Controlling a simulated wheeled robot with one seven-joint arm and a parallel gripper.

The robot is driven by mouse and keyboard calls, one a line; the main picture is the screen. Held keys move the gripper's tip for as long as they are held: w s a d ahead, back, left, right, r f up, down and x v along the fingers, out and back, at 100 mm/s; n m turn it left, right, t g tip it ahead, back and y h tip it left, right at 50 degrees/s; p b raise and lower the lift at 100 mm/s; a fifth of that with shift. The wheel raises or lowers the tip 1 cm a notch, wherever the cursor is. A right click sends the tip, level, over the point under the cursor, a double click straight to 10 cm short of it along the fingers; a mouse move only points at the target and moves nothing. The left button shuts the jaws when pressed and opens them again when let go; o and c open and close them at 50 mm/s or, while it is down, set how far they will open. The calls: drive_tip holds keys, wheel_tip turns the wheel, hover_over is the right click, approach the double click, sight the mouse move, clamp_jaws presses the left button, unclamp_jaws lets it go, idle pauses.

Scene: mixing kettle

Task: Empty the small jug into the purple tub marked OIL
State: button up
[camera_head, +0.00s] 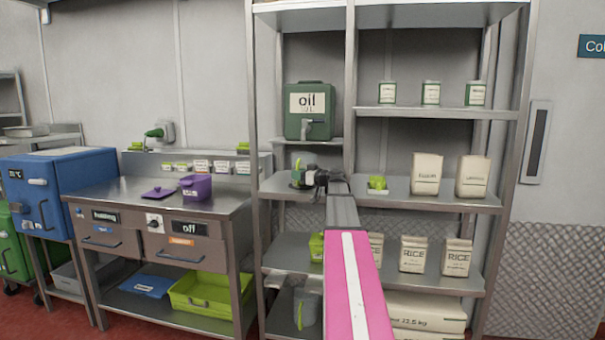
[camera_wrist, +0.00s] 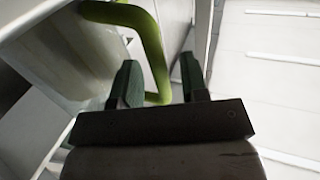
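My gripper (camera_wrist: 160,75) is open, its two dark fingers on either side of a green jug handle (camera_wrist: 154,50). A gap shows between the handle and the right finger. The handle belongs to a pale grey jug (camera_wrist: 70,55) at the left of the wrist view. In the head view my gripper (camera_head: 312,179) is at the middle shelf, below the green oil dispenser, and mostly hides the jug there. The purple tub (camera_head: 200,187) stands open on the steel bench to the left. Its small label is too small to read.
A purple lid (camera_head: 158,193) lies left of the tub. The green oil dispenser (camera_head: 310,112) is on a shelf above my gripper. A metal rack post (camera_head: 349,90) stands close on the right. White bags (camera_head: 426,173) stand further right. The bench front is clear.

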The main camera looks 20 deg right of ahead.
clamp_jaws()
drive_tip(key=shift+r, duration=0.15)
wheel_tip(320, 180, up, 6)
drive_tip(key=shift+f, duration=0.1)
idle(0.5)
drive_tip(key=shift+a, duration=0.1)
